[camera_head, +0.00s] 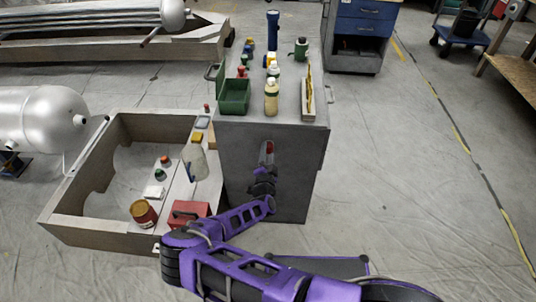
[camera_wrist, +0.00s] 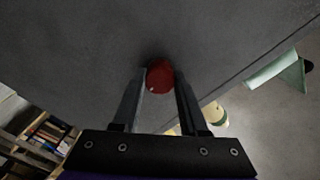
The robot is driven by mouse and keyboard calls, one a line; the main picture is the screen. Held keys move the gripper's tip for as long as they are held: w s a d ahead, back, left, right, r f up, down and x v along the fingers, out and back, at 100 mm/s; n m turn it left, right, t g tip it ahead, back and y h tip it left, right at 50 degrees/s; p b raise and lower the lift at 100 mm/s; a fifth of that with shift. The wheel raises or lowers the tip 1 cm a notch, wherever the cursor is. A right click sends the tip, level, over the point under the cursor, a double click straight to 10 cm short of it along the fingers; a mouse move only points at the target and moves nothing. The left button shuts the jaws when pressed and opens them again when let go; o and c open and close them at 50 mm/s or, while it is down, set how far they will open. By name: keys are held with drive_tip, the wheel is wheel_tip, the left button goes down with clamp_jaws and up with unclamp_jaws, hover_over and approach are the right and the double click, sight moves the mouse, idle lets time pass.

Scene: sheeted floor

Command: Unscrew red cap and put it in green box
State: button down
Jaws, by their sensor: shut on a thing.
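My gripper (camera_head: 268,158) is in front of the grey cabinet's front face, below its top. Its two dark fingers (camera_wrist: 160,85) are closed on the red cap (camera_wrist: 160,76), which sits between the fingertips in the wrist view. The cap also shows as a small red spot between the fingers in the head view (camera_head: 269,147). I cannot tell whether the cap is attached to anything. The green box (camera_head: 235,110) is an open bin on the left part of the cabinet top, above and to the left of my gripper.
On the cabinet top (camera_head: 288,108), a cream bottle (camera_head: 271,98) stands right of the green box, with several bottles behind. A narrow tray (camera_head: 309,92) lies at the right. A low wooden crate (camera_head: 75,218) with loose items is left of the cabinet.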

drive_tip(key=n, duration=0.5)
drive_tip(key=shift+r+n, duration=0.1)
drive_tip(key=shift+n, duration=0.2)
drive_tip(key=shift+c, duration=1.8)
unclamp_jaws()
drive_tip(key=shift+c, duration=0.3)
